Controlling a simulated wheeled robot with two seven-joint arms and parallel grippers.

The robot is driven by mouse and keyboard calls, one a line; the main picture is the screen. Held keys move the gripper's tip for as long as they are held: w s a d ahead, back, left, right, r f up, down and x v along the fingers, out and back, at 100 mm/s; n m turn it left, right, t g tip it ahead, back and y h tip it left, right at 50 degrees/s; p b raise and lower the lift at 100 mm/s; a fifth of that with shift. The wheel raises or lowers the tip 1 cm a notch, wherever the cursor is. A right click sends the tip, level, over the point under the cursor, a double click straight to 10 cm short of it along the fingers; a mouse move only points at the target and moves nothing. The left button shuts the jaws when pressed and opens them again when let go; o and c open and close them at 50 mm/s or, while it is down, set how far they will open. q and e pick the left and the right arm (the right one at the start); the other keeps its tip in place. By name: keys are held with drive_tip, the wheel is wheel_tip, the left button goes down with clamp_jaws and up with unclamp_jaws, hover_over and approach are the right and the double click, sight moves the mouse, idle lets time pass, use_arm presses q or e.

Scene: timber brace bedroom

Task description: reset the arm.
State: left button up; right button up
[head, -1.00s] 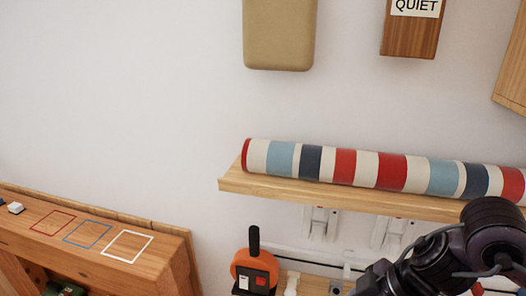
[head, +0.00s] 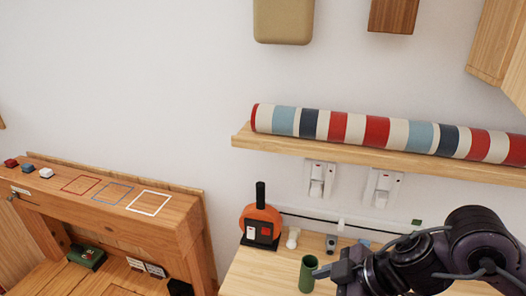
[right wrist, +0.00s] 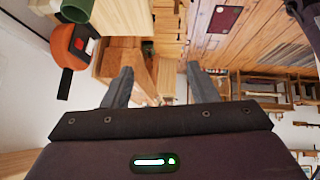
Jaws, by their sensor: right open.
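My right arm comes in at the lower right of the head view. Its gripper (head: 342,272) is over the wooden worktop, close to a green cup (head: 307,274). In the right wrist view the two grey fingers of the right gripper (right wrist: 157,88) stand wide apart with nothing between them. The green cup also shows at the top left of that view (right wrist: 76,10). My left arm and gripper are not in the head view.
A striped roll (head: 380,132) lies on a wall shelf (head: 300,148) above the arm. An orange round device (head: 262,226) stands on the worktop (head: 255,275). A wooden desk (head: 110,222) with coloured outlines and small blocks is at left.

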drive_tip(key=w+a+r+m+t, duration=0.1)
drive_tip(key=w+a+m+t, duration=0.3)
drive_tip(key=a+t, duration=0.25)
drive_tip(key=s+d+f+m+g+h, duration=0.7)
drive_tip(key=s+d+f+m, duration=0.2)
drive_tip(key=s+d+f, duration=0.6)
drive_tip(key=s+f+x, duration=0.1)
drive_tip(key=s+x, duration=0.2)
drive_tip(key=x, duration=1)
drive_tip(key=s+f+x, duration=0.1)
drive_tip(key=s+x, duration=0.2)
drive_tip(key=x, duration=1)
drive_tip(key=s+d+f+g, duration=0.1)
drive_tip(key=s+d+f, duration=0.1)
drive_tip(key=s+f, duration=0.8)
drive_tip(key=s+d+f+g, duration=0.1)
drive_tip(key=s+d+f, duration=0.1)
drive_tip(key=s+f, duration=0.8)
drive_tip(key=shift+s+f, duration=0.25)
drive_tip(key=shift+f, duration=0.35)
